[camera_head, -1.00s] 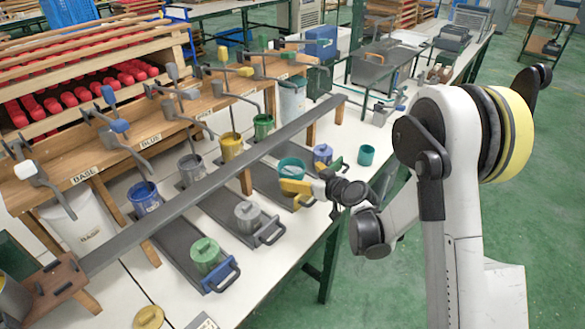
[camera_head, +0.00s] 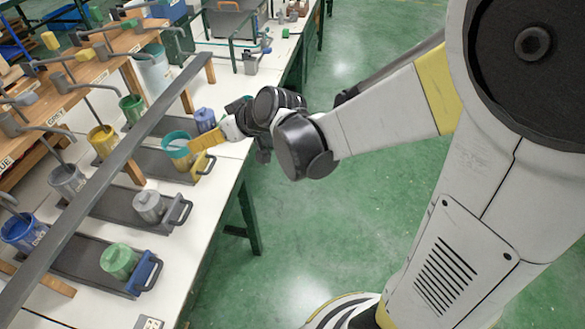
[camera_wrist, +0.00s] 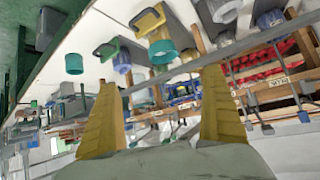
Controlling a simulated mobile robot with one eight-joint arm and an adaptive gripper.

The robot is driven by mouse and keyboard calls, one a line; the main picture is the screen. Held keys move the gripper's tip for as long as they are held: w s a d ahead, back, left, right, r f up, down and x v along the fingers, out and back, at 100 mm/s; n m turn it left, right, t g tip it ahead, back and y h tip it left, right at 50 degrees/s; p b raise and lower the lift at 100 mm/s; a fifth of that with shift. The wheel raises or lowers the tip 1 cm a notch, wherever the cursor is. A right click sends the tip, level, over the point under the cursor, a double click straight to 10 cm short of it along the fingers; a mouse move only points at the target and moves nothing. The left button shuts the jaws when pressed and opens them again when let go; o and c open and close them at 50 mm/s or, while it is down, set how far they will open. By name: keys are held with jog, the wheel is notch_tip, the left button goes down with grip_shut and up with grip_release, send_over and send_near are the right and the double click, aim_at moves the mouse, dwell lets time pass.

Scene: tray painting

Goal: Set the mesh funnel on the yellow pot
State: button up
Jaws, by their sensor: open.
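The yellow pot (camera_head: 103,140) stands upright on the bench by the wooden rack, in the head view. I cannot make out mesh on anything. An open-topped teal vessel (camera_head: 176,145), possibly the mesh funnel, is on the dark tray with the yellow handle. It also shows in the wrist view (camera_wrist: 162,51), with a second teal cup (camera_wrist: 74,63) beyond the left finger. My gripper (camera_head: 192,147) has its yellow fingers close to the teal vessel in the head view; contact cannot be told. In the wrist view the gripper (camera_wrist: 160,82) is spread and empty.
A long grey bar (camera_head: 120,155) runs above the bench between the pots and tray handles. A grey lidded can (camera_head: 149,206), a green can (camera_head: 118,261) and a purple-blue can (camera_head: 206,119) stand nearby. Open green floor (camera_head: 275,220) lies right of the bench.

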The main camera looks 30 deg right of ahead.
jog(key=s+d+r+m+g+h, duration=0.1)
jog(key=s+d, duration=0.4)
jog(key=s, duration=0.5)
jog(key=s+d+r+m+g+h, duration=0.1)
jog(key=s+d+r+m+h, duration=0.1)
jog(key=s, duration=0.9)
jog(key=d+m+h, duration=0.1)
jog(key=d+h, duration=0.1)
jog(key=d, duration=0.1)
jog(key=shift+s+d+m, duration=0.2)
jog(key=shift+s+m, duration=0.05)
jog(key=shift+m, duration=0.15)
jog(key=shift+a+r, duration=0.1)
